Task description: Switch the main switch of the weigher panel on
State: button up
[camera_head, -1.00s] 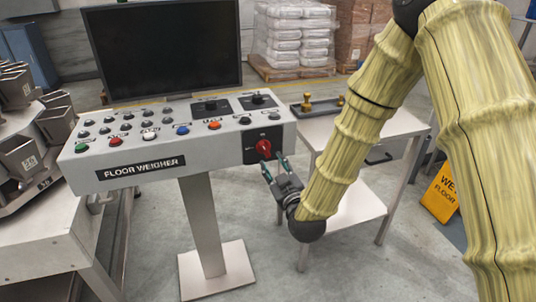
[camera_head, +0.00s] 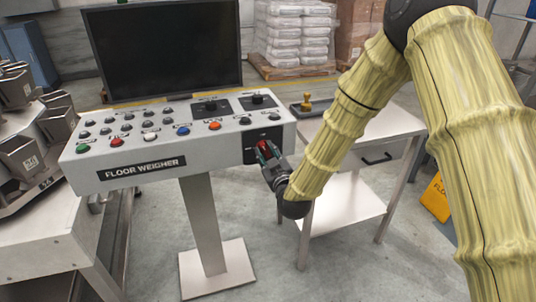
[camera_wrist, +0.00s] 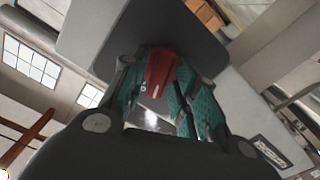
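The weigher panel (camera_head: 215,148) is a light grey sloped console on a pedestal, marked FLOOR WEIGHER. Its main switch is a red rotary knob (camera_wrist: 161,68) on a dark plate (camera_head: 249,143) at the panel's right end. My gripper (camera_head: 267,152) is at this plate, reaching in from the lower right and hiding most of the knob in the head view. In the wrist view the knob lies between my two teal-padded fingers (camera_wrist: 156,88). A gap shows at the left finger; the right finger is close to the knob, and contact there is unclear.
A metal side table (camera_head: 375,125) with a brass-coloured weight (camera_head: 307,102) stands close behind my forearm. A metal weigher bench (camera_head: 40,235) is at left.

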grip_shut()
jog(key=shift+f+m+b, duration=0.1)
jog(key=shift+m+b, duration=0.3)
jog(key=shift+m, duration=0.5)
jog(key=shift+m+b, duration=0.45)
jog(key=shift+m, duration=1.05)
jog(key=shift+o, duration=2.2)
grip_release()
jog(key=shift+s, duration=0.1)
